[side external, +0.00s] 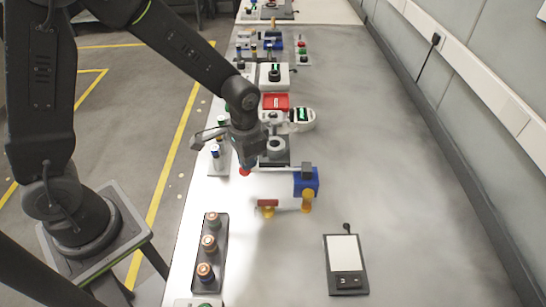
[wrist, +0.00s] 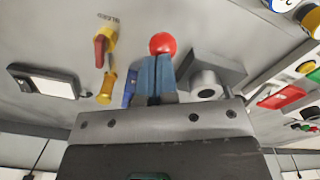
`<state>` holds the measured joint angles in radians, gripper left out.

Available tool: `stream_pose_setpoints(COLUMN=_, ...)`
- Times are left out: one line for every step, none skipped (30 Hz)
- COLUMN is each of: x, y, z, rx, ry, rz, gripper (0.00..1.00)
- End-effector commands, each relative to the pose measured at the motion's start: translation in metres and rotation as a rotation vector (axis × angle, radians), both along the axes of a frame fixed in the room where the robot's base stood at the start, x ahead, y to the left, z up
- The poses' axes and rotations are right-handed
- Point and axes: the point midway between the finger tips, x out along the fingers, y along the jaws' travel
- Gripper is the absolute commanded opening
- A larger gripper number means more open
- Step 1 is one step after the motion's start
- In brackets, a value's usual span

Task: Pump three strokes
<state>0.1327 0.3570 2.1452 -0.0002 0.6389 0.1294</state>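My gripper (side external: 243,160) points down at a red ball knob (side external: 245,171) near the left end of a white cylinder (side external: 276,185). In the wrist view the blue fingers (wrist: 160,60) lie side by side, shut, with the red ball (wrist: 162,43) right at their tips. I cannot tell whether they touch it. The cylinder joins a blue block (side external: 307,181) on the right, with yellow fittings (side external: 307,201) and a red-handled valve (side external: 267,204) in front. The wrist view shows the red handle (wrist: 100,50) too. The knob's stem is hidden.
A black tray with several copper-topped cylinders (side external: 209,244) stands at the front left. A flat device with a white plate (side external: 345,254) lies at the front right. A grey block with a round part (side external: 275,149) and a red tray (side external: 275,102) stand behind. The table's right side is clear.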

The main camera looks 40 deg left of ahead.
Motion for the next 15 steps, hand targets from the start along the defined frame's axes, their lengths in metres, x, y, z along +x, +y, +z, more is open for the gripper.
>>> stream_pose_setpoints(x=0.000, y=0.000, z=0.003, rx=-0.001, ry=-0.002, rz=0.000, gripper=0.00)
stream_pose_setpoints(x=0.000, y=0.000, z=0.006, rx=-0.001, ry=-0.002, rz=0.000, gripper=0.00)
stream_pose_setpoints(x=0.001, y=0.000, z=0.009, rx=-0.001, ry=-0.002, rz=0.000, gripper=0.00)
stream_pose_setpoints(x=0.000, y=0.000, z=0.011, rx=-0.001, ry=-0.002, rz=0.000, gripper=0.00)
stream_pose_setpoints(x=0.000, y=0.000, z=0.014, rx=-0.001, ry=-0.002, rz=0.000, gripper=0.00)
stream_pose_setpoints(x=0.000, y=0.000, z=0.017, rx=-0.001, ry=-0.002, rz=0.000, gripper=0.00)
stream_pose_setpoints(x=0.000, y=0.000, z=0.019, rx=0.000, ry=-0.001, rz=0.000, gripper=0.00)
stream_pose_setpoints(x=0.000, y=0.000, z=0.021, rx=0.000, ry=0.000, rz=0.000, gripper=0.00)
stream_pose_setpoints(x=0.000, y=0.000, z=0.024, rx=0.000, ry=-0.001, rz=0.000, gripper=0.00)
stream_pose_setpoints(x=0.000, y=0.000, z=0.027, rx=0.000, ry=-0.001, rz=0.000, gripper=0.00)
stream_pose_setpoints(x=0.000, y=0.000, z=0.029, rx=0.000, ry=-0.001, rz=0.000, gripper=0.00)
stream_pose_setpoints(x=0.000, y=0.000, z=0.032, rx=0.000, ry=0.000, rz=0.000, gripper=0.00)
stream_pose_setpoints(x=0.000, y=0.000, z=0.034, rx=0.000, ry=0.000, rz=0.000, gripper=0.00)
stream_pose_setpoints(x=0.000, y=0.000, z=0.036, rx=0.000, ry=-0.001, rz=0.000, gripper=0.00)
stream_pose_setpoints(x=0.000, y=0.000, z=0.040, rx=0.000, ry=-0.001, rz=0.000, gripper=0.00)
